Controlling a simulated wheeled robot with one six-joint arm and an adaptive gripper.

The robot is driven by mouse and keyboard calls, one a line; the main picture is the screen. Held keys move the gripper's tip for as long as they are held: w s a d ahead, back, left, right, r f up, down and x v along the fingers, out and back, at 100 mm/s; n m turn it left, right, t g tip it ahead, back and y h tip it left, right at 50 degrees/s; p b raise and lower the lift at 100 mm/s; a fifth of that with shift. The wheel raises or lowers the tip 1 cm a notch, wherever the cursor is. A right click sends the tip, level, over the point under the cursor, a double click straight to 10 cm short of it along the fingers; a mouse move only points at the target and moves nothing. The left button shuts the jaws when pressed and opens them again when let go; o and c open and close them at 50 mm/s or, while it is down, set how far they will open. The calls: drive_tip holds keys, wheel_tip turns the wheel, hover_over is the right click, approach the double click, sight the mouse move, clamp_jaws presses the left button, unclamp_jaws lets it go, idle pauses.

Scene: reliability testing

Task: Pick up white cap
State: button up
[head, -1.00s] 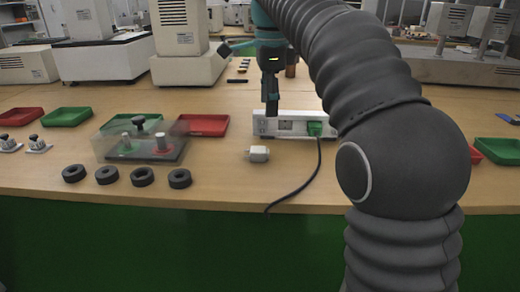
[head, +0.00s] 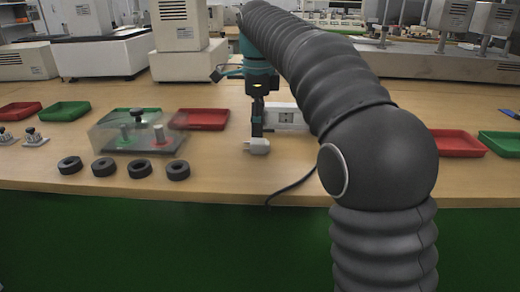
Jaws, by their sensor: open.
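The white cap (head: 258,146) is a small white piece lying on the wooden bench, in front of the white socket strip. My gripper (head: 257,128) points down just above and behind the cap, its dark fingers ending close to it. The fingers are seen edge-on, and I cannot tell whether they touch the cap. The cap's far side is partly hidden by the fingers.
The white socket strip (head: 285,116) stands right behind, partly hidden by my arm, with a dark cable (head: 292,185) on the bench. A clear-covered fixture (head: 140,140) and several black rings (head: 103,167) lie left. Red tray (head: 201,119) behind.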

sight(259, 141)
drive_tip(key=f, duration=0.1)
drive_tip(key=f+b, duration=0.1)
drive_tip(key=f, duration=0.3)
drive_tip(key=shift+s+d, duration=0.1)
drive_tip(key=shift+s, duration=0.15)
drive_tip(key=c, duration=1)
drive_tip(key=shift+r, duration=0.5)
wheel_tip(259, 141, up, 4)
drive_tip(key=shift+f+p, duration=0.15)
drive_tip(key=shift+p, duration=0.35)
drive_tip(key=s+d+r, duration=0.6)
drive_tip(key=d, duration=0.3)
drive_tip(key=shift+s+d+r, duration=0.15)
drive_tip(key=shift+s+d, duration=0.05)
drive_tip(key=shift+d, duration=0.2)
